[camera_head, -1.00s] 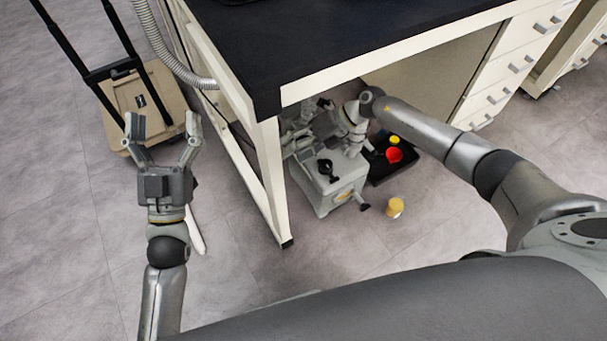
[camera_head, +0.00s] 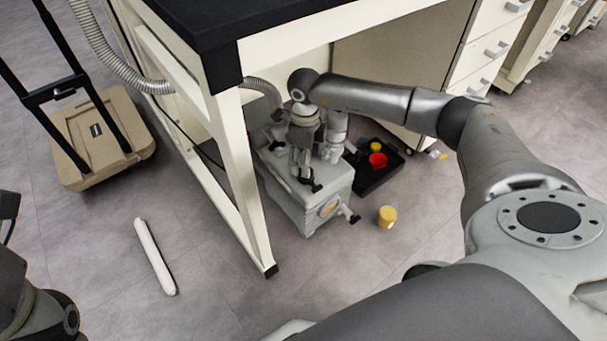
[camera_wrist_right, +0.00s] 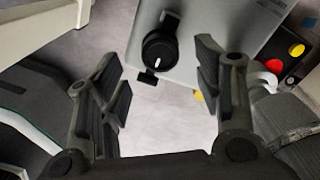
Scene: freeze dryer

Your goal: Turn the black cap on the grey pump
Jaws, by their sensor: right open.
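The grey pump (camera_head: 318,211) stands on the floor under the bench. Its round black cap (camera_wrist_right: 160,50), with a white mark, shows on the pump's top in the right wrist view. In the head view my right gripper (camera_head: 304,163) is over the pump and partly hides the cap. In the right wrist view the right gripper (camera_wrist_right: 162,82) is open and empty. Its fingers are spread to either side of the cap and do not visibly touch it. My left arm is cut off at the head view's left edge, so its jaw state is unclear.
The bench leg (camera_head: 245,180) stands close left of the pump. A black tray (camera_head: 368,187) with red and yellow items lies right of it. A yellow-capped jar (camera_head: 387,216) stands in front. A white rod (camera_head: 155,257) and beige cart (camera_head: 103,140) are left.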

